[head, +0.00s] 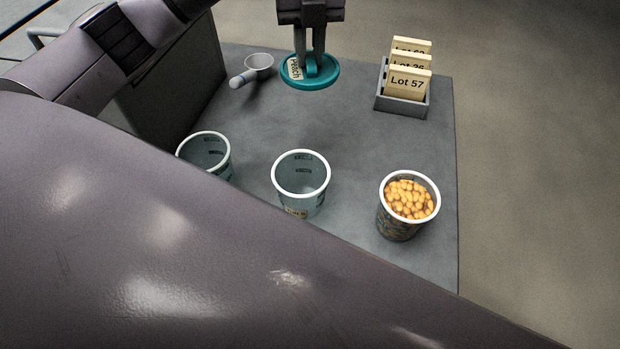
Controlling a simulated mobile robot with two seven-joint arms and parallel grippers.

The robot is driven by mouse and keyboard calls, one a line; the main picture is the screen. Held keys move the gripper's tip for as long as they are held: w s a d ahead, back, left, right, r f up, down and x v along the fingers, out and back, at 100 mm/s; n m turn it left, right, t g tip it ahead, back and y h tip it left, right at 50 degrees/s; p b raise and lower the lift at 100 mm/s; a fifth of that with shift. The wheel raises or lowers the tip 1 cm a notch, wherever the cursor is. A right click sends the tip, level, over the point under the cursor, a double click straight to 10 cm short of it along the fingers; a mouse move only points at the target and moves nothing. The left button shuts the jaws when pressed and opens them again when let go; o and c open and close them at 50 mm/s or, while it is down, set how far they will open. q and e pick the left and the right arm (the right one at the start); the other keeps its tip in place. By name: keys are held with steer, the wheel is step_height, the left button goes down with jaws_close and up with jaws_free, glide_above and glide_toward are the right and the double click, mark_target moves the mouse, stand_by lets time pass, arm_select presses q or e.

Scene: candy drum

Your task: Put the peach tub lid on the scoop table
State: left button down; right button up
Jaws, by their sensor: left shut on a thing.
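The peach tub lid (322,80) is a round teal lid with a raised handle and a label reading "Peach". My left gripper (314,62) comes down from the top of the head view and is shut on the lid's handle. The lid is over the far part of the grey scoop table (300,122); I cannot tell whether it touches the top. My right gripper is not in view.
A scoop (257,68) lies left of the lid. A holder (402,104) with lot cards stands at right. Two empty tubs (205,152) (301,172) and a tub of orange candies (408,205) stand nearer. The table's middle is clear. My own arm covers the lower left.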

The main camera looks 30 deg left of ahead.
arm_select(q)
steer(key=n, duration=0.2)
steer(key=r+n, duration=0.1)
steer(key=n, duration=0.1)
steer(key=shift+w+a+b, duration=0.1)
steer(key=shift+w+b, duration=0.2)
steer(key=shift+b, duration=0.05)
steer(key=shift+f, duration=0.2)
steer(key=b, duration=0.3)
glide_above(310, 141)
steer(key=shift+n, duration=0.3)
step_height(310, 141, down, 15)
steer(key=shift+r, duration=0.2)
steer(key=shift+f+b, duration=0.35)
steer(key=shift+f, duration=2.15)
steer(key=shift+f, duration=0.15)
steer(key=c, duration=1.1)
jaws_free()
